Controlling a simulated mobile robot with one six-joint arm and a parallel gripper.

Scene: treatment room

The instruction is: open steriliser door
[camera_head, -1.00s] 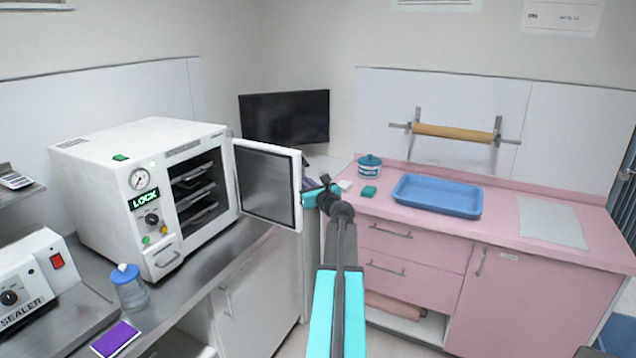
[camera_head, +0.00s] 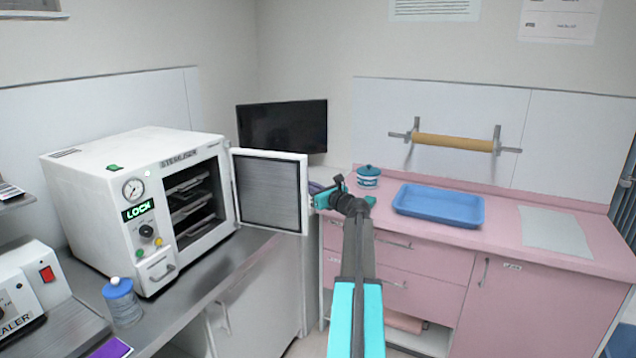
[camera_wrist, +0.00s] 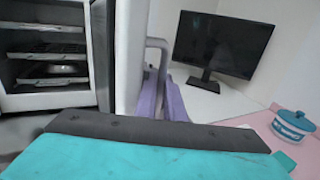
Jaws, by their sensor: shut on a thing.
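The white steriliser (camera_head: 98,205) stands on the metal counter at left, with a gauge, a green "LOCK" display and racks inside. Its door (camera_head: 270,190) is swung wide open on the right side of the opening, its dark inner panel facing the head camera. My gripper (camera_head: 318,189) is at the door's free edge, on its outer side. In the wrist view the purple fingers (camera_wrist: 163,100) are shut on the grey door handle (camera_wrist: 157,45), beside the door's edge (camera_wrist: 130,55). The finger contact is partly hidden in the head view.
A blue-lidded bottle (camera_head: 122,303) stands on the counter before the steriliser. A monitor (camera_head: 283,126) stands behind the door. The pink counter at right holds a teal-lidded jar (camera_head: 368,177) and a blue tray (camera_head: 438,205). A sealer (camera_head: 30,295) is at lower left.

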